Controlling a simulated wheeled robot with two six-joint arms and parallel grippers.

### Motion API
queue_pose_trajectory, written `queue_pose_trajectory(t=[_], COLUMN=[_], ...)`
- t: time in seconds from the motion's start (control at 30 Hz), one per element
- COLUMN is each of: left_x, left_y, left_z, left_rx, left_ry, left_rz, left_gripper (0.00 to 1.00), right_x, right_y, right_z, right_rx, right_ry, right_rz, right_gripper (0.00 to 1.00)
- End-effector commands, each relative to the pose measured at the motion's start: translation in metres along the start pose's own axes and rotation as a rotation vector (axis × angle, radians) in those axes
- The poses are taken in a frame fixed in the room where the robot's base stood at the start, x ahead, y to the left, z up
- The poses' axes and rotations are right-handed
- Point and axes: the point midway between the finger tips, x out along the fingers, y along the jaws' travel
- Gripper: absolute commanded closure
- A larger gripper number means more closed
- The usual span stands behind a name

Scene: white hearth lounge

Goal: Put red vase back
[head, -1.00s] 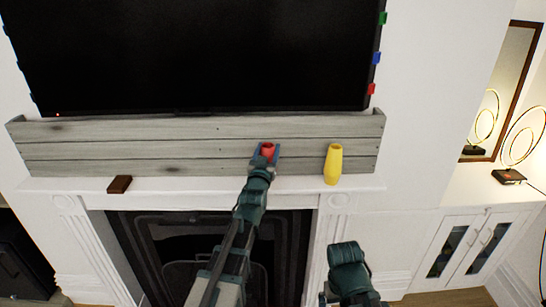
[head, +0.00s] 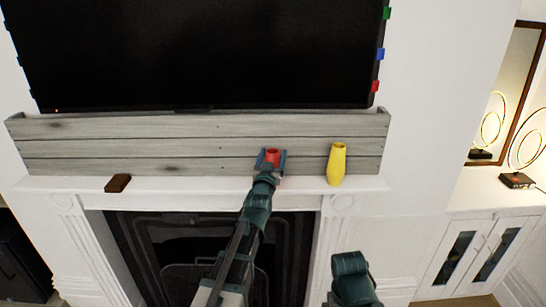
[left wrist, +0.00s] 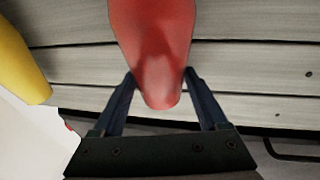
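The red vase (head: 272,157) is in front of the grey plank board above the mantel shelf, left of the yellow vase. My left gripper (head: 271,160) has one finger on each side of it, and they look pressed against it. In the left wrist view the red vase (left wrist: 155,45) fills the upper middle, between the two fingertips (left wrist: 160,78). The gripper and arm hide its lower part in the head view, so I cannot tell whether its base touches the shelf. My right arm shows at the lower right of the head view, but its gripper does not.
The yellow vase (head: 337,164) stands on the white mantel shelf (head: 220,190); it also shows in the left wrist view (left wrist: 18,65). A small brown block (head: 118,183) lies on the shelf at the left. A large black screen (head: 200,55) hangs above. The shelf between block and gripper is clear.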

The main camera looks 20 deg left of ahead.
Motion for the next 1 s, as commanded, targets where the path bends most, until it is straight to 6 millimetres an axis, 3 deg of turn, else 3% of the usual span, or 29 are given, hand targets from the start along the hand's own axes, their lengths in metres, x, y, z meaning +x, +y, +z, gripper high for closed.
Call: queue_pose_trajectory(t=[0.5, 0.77, 1.0], left_x=[0.000, -0.039, -0.090], left_y=[0.000, 0.000, 0.000], left_z=[-0.005, -0.002, -0.002], left_rx=[0.000, -0.001, 0.000], left_ry=[0.000, 0.000, 0.000], left_rz=[0.000, 0.000, 0.000], left_gripper=[0.10, 0.10, 0.10], right_x=[-0.005, 0.004, 0.011], right_y=[0.000, 0.000, -0.001], right_z=[0.000, 0.000, -0.001], right_rx=[0.000, 0.000, 0.000], right_ry=[0.000, 0.000, 0.000], right_rz=[0.000, 0.000, 0.000], right_gripper=[0.00, 0.00, 0.00])
